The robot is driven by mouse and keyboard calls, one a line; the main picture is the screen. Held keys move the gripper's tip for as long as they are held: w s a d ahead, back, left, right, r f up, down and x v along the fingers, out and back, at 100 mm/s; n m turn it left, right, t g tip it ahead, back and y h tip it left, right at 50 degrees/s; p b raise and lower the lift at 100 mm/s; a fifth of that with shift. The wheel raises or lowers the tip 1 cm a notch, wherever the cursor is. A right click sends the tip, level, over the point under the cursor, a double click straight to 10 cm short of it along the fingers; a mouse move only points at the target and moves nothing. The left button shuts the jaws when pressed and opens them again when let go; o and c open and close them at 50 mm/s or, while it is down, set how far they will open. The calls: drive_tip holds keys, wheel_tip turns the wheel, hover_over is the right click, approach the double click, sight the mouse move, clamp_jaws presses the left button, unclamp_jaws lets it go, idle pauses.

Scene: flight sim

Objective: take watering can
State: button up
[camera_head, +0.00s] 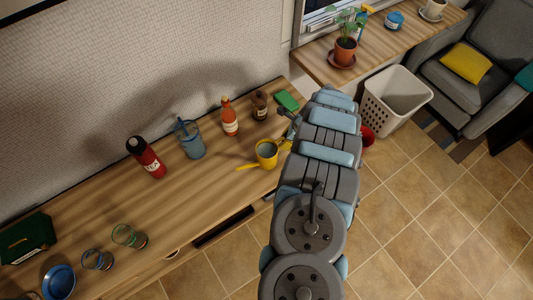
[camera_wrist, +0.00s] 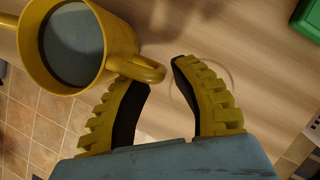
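The yellow watering can (camera_head: 267,153) stands on the wooden counter, just left of my arm, with its thin spout pointing left. In the wrist view the can (camera_wrist: 118,42) fills the upper left, with a grey-blue surface inside. Its yellow handle (camera_wrist: 140,69) points toward my gripper. My gripper (camera_wrist: 162,76) is open, with its yellow ridged fingers apart and the handle's end close to the left fingertip. I cannot tell whether they touch. In the head view my arm hides most of the gripper.
On the counter (camera_head: 95,215) stand a red bottle (camera_head: 146,157), a blue cup (camera_head: 190,140), an orange bottle (camera_head: 229,117), a brown jar (camera_head: 260,105) and a green item (camera_head: 287,100). Glasses stand at lower left. A white basket (camera_head: 394,99) is on the floor right of my arm.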

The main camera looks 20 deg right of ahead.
drive_tip(key=shift+x, duration=1.05)
drive_tip(key=shift+c, duration=0.2)
clamp_jaws()
